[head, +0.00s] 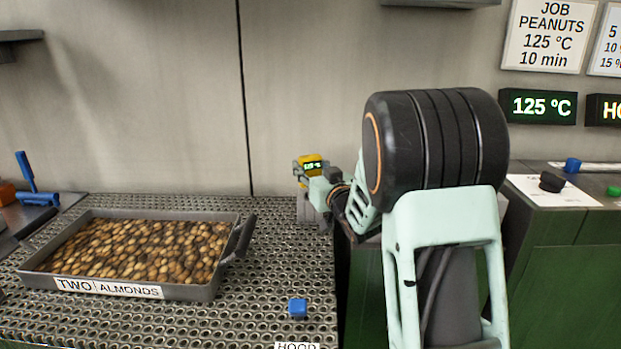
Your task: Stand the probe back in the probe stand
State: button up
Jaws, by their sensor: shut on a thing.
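The probe (309,163) has a yellow head with a small lit green display. It is at the back right of the perforated metal counter, beside the dark gap. My gripper (318,190) reaches in from the right and is shut on the probe, just below its yellow head. A grey block (306,208) shows under the probe's head and looks like the probe stand. The probe's lower part is hidden by the gripper and this block. I cannot tell whether the probe is inside the block or in front of it.
A tray of almonds (230,288) with a side handle sits on the perforated counter (235,325). A small blue block (297,308) lies at its front right. My arm covers much of the right side. Clear counter lies between tray and probe.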

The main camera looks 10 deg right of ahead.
jog(key=shift+f, duration=1.1)
jog(key=shift+f+b, duration=0.15)
jog(key=shift+b, duration=0.2)
jog(key=o, duration=1.4)
jog(key=shift+c, duration=0.2)
jog(key=shift+r, duration=0.2)
jog(key=s+d, duration=0.1)
jog(key=s, duration=0.6)
jog(key=shift+s+d+p, duration=0.15)
jog(key=shift+d+p, duration=0.1)
jog(key=shift+p, duration=0.05)
jog(key=shift+r, duration=0.1)
